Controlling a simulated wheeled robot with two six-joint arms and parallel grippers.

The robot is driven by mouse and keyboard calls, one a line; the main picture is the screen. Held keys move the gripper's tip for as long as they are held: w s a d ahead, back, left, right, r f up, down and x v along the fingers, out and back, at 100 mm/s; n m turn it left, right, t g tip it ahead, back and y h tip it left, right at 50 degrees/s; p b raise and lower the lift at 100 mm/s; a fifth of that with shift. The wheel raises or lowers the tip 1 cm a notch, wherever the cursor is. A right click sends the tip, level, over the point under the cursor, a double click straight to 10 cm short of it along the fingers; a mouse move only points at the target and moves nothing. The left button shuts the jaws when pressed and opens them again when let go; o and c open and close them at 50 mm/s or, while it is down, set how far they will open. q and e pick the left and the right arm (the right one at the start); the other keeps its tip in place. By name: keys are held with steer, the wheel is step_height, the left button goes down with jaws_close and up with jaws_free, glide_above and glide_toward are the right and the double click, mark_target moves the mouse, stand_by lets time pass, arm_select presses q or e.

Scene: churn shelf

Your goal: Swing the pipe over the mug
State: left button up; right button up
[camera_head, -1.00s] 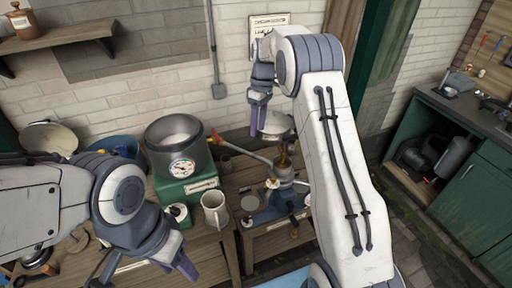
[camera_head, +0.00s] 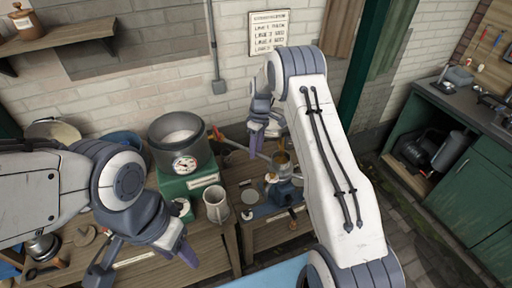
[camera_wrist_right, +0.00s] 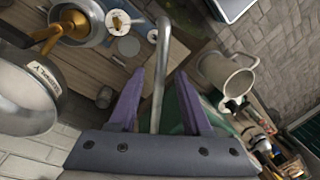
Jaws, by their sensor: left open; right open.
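The pale mug (camera_head: 216,206) stands upright on the wooden bench, in front of the green dial unit. In the right wrist view the mug (camera_wrist_right: 228,75) is right of my fingers. The thin grey pipe (camera_wrist_right: 157,85) has a bent end and runs between my open right fingers in that view. Whether they touch it I cannot tell. In the head view my right gripper (camera_head: 257,133) hides much of the pipe. My right gripper's purple fingers also show in the wrist view (camera_wrist_right: 158,102). My left gripper (camera_head: 142,262) is open and empty at the bench's front.
A large grey pot (camera_head: 180,138) with a dial sits on the green unit (camera_head: 202,180) left of my right gripper. A steel vessel (camera_wrist_right: 28,95) and brass tubing (camera_wrist_right: 50,38) are left in the wrist view. A green cabinet (camera_head: 470,190) is far right.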

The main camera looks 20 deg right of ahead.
jaws_close()
stand_by(1.3)
